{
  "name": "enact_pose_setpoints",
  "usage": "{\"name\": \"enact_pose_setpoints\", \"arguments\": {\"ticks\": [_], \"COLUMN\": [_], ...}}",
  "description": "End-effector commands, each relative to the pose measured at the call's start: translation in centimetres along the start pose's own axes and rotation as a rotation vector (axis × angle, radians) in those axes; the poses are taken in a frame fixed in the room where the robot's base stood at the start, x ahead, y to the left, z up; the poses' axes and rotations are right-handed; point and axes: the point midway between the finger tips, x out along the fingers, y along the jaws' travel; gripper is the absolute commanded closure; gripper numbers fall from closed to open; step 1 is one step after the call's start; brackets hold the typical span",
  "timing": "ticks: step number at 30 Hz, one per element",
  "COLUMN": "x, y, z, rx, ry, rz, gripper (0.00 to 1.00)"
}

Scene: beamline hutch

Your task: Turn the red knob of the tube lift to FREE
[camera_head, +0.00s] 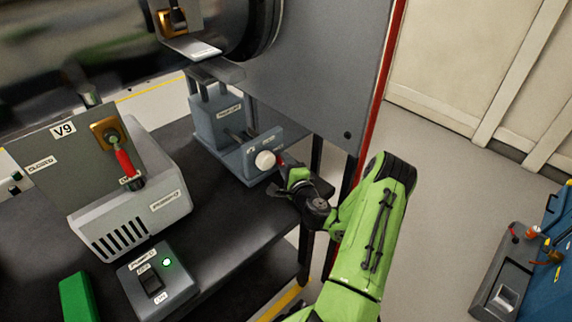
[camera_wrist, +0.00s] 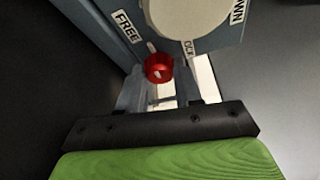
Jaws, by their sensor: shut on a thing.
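The tube lift (camera_head: 232,150) is a blue-grey unit on the dark bench, with a pale round handwheel (camera_head: 265,160) on its front.
Left of the lift stand a grey pump-like box (camera_head: 150,210) with a red-handled valve (camera_head: 125,165) marked V9, and a switch box (camera_head: 158,280) with a green light. A large grey panel (camera_head: 320,70) rises behind the lift.

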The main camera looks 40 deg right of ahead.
Motion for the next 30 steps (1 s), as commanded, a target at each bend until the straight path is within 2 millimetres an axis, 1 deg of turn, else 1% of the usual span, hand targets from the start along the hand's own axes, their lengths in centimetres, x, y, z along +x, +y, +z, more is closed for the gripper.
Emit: {"name": "enact_pose_setpoints", "arguments": {"ticks": [13,14,18,26,29,30], "x": [0.0,0.0,0.0,-0.1,-0.7,-1.2], "y": [0.2,0.2,0.1,0.1,0.2,0.3], "z": [0.0,0.0,0.1,0.0,0.0,-0.1], "rx": [-0.010,-0.010,-0.009,-0.008,-0.003,0.001], "ry": [-0.002,-0.002,-0.002,-0.001,0.000,0.001], "rz": [0.001,0.001,0.000,-0.001,0.003,0.004], "gripper": [0.97,0.62,0.41,0.41,0.41,0.41]}}
